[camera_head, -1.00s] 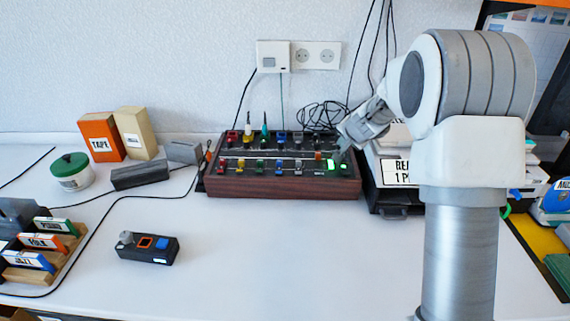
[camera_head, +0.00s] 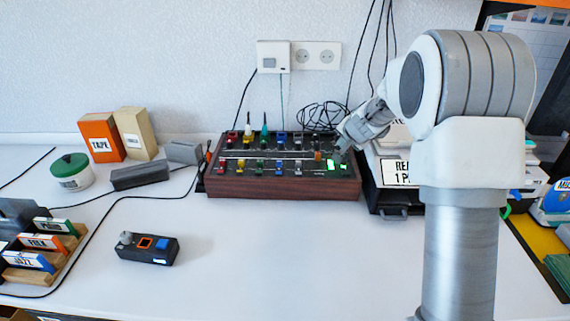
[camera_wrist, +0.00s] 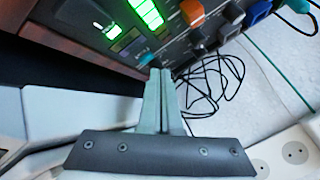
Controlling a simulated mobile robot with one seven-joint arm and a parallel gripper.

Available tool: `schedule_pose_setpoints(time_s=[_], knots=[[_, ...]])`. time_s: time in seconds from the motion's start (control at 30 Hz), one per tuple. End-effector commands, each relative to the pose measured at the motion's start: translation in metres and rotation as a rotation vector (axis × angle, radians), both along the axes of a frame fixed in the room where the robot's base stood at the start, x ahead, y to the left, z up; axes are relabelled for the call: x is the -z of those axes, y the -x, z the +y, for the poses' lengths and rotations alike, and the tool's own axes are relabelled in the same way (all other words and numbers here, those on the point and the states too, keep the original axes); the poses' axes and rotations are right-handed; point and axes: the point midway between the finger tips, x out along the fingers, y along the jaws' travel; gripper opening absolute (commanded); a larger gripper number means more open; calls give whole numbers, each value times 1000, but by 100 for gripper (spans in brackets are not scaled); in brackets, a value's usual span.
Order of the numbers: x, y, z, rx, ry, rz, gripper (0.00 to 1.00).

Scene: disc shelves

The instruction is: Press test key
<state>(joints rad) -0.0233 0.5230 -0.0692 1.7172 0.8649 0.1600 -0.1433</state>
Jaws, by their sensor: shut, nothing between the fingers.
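A dark patch panel with wooden sides (camera_head: 285,186) stands at the back of the table, with coloured plugs and lit green displays (camera_head: 336,166) at its right end. My gripper (camera_head: 338,158) is at the panel's right end, pointing down at it. In the wrist view my gripper (camera_wrist: 160,72) is shut and empty, its fingertips at the panel face. A green bar display (camera_wrist: 146,12) and an orange knob (camera_wrist: 192,12) show beyond the tips. A small teal-marked spot (camera_wrist: 145,58) lies beside the tips. The test key cannot be made out; the fingertips may cover it.
Black cables (camera_head: 322,115) lie coiled behind the panel. A labelled device (camera_head: 396,172) stands close to its right. A small black control box (camera_head: 147,248) sits at the front left, with a card rack (camera_head: 45,262) further left. The table's front middle is clear.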

Motion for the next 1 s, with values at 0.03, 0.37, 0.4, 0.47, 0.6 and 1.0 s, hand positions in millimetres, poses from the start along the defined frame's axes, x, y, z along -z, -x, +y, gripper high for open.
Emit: schedule_pose_setpoints(time_s=[0.03, 0.37, 0.4, 0.47, 0.6, 1.0], knots=[[0, 0, 0, 0, 0, 0, 0], [0, 0, 0, 0, 0, 0, 0], [0, 0, 0, 0, 0, 0, 0], [0, 0, 0, 0, 0, 0, 0], [4, 0, 0, 0, 0, 0, 0], [9, 0, 0, 0, 0, 0, 0]])
